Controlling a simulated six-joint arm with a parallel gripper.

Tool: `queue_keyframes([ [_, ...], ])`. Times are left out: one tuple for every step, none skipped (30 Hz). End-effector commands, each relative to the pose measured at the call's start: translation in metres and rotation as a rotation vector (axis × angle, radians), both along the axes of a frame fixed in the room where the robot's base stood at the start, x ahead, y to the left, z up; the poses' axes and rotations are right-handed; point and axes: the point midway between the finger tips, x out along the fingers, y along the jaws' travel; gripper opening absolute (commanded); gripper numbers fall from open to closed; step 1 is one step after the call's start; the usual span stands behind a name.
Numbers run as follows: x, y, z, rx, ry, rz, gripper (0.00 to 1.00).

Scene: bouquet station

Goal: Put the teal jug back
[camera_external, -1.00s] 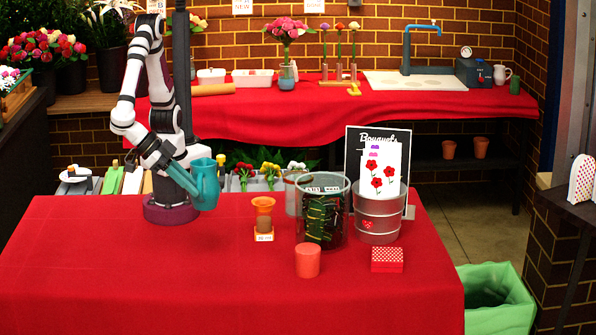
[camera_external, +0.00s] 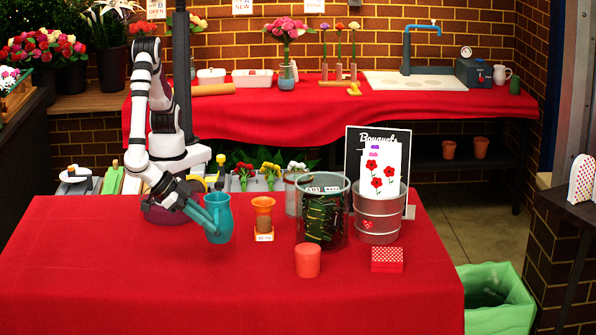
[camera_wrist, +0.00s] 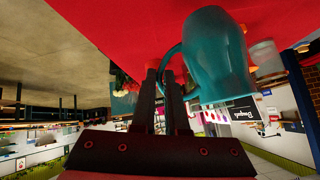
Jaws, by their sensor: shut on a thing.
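The teal jug (camera_external: 219,219) is upright at the left part of the red table, left of the orange hourglass-shaped vessel. Its base looks to be at or very near the cloth; I cannot tell whether it touches. My gripper (camera_external: 203,216) comes in from the left and is shut on the jug's handle. In the wrist view the jug (camera_wrist: 215,55) shows large, with its handle between the dark fingers (camera_wrist: 170,85).
Right of the jug stand the orange vessel (camera_external: 264,218), an orange-red cylinder (camera_external: 307,261), a glass container (camera_external: 323,212) with dark stems, a metal bucket (camera_external: 378,215) and a dotted red box (camera_external: 387,259). The front left of the red table (camera_external: 130,280) is clear.

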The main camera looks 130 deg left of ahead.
Motion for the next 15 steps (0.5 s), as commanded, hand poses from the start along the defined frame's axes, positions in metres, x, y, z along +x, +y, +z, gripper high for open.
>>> queue_keyframes([
  [0.005,0.004,-0.004,0.001,0.001,0.002,0.0],
  [0.008,0.006,-0.006,0.001,0.0,0.001,0.0],
  [0.009,0.007,-0.008,0.001,0.001,0.0,0.0],
  [0.01,0.008,-0.013,0.001,0.002,0.0,0.0],
  [0.011,0.008,-0.018,0.002,0.003,-0.002,0.0],
  [0.011,0.008,-0.027,0.004,0.003,-0.002,0.0],
  [0.01,0.008,-0.033,0.003,0.004,-0.003,0.0],
  [0.011,0.008,-0.038,0.002,0.003,-0.002,0.0],
  [0.011,0.008,-0.044,0.002,0.002,-0.003,0.0],
  [0.011,0.008,-0.046,0.001,0.001,-0.001,0.0],
  [0.011,0.008,-0.048,0.0,0.0,-0.001,0.0],
  [0.011,0.008,-0.049,-0.001,0.0,-0.002,0.0],
  [0.011,0.007,-0.048,-0.001,-0.001,-0.001,0.0],
  [0.011,0.007,-0.048,-0.001,-0.001,-0.001,0.0],
  [0.011,0.007,-0.048,-0.001,-0.001,-0.001,0.0],
])
